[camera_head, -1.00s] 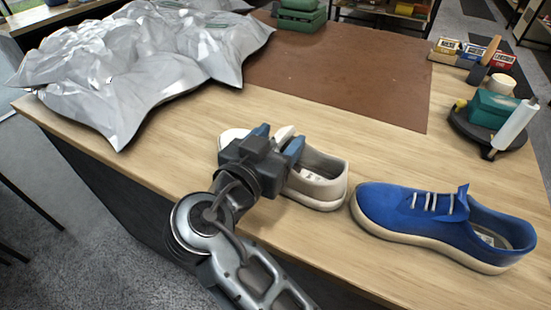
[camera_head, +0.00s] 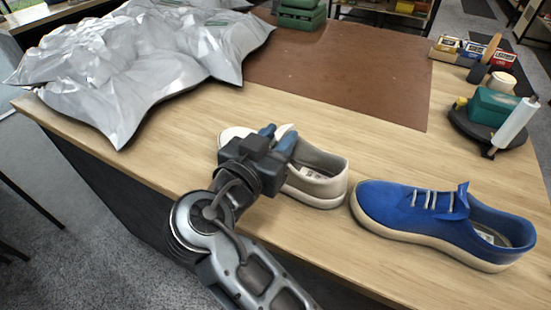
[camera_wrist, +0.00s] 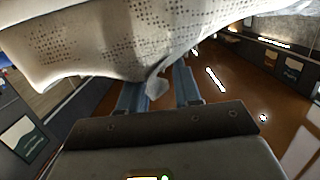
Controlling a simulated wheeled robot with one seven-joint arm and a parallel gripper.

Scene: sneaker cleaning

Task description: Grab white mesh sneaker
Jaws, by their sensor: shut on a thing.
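The white mesh sneaker (camera_head: 322,183) lies on the wooden table near its front edge, toe to the left. My gripper (camera_head: 277,137) is over its middle, with the blue-grey fingers close together around the tongue area. In the wrist view the perforated sneaker upper (camera_wrist: 110,50) fills the top, and a pale flap of it hangs between the two fingers of my gripper (camera_wrist: 160,88). The gripper is shut on the sneaker. My gripper hides part of the shoe's front and laces.
A blue sneaker (camera_head: 435,223) stands close to the right. A crumpled silver sheet (camera_head: 150,60) covers the back left. A brown mat (camera_head: 340,75) lies behind, mostly clear. A round dark tray (camera_head: 470,128) with a green box and white roll is at the right.

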